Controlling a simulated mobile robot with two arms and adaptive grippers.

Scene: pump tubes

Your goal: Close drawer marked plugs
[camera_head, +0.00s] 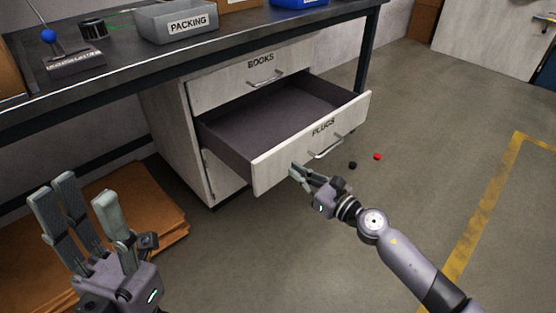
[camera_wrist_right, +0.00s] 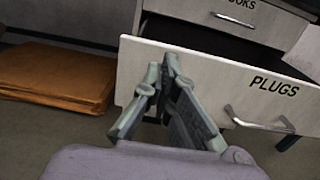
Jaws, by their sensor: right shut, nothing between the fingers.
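The drawer marked PLUGS (camera_head: 300,153) stands pulled out below the closed drawer marked BOOKS (camera_head: 255,80). Its inside (camera_head: 275,108) looks dark and empty where visible. Its metal handle (camera_head: 326,149) is on the front panel, under the label. My right gripper (camera_head: 296,170) is shut and empty, with its fingertips at the drawer's front panel, left of the handle. In the right wrist view the fingertips (camera_wrist_right: 163,72) overlap the front panel (camera_wrist_right: 205,80); I cannot tell whether they touch it. My left gripper (camera_head: 82,200) is open and empty at the lower left, away from the drawer.
A dark workbench (camera_head: 120,75) above the cabinet carries a grey PACKING bin (camera_head: 160,24) and a joystick box (camera_head: 75,58). Flat cardboard (camera_head: 165,215) lies on the floor at left. Small black (camera_head: 352,165) and red (camera_head: 377,156) pieces lie right of the drawer. Floor at right is clear.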

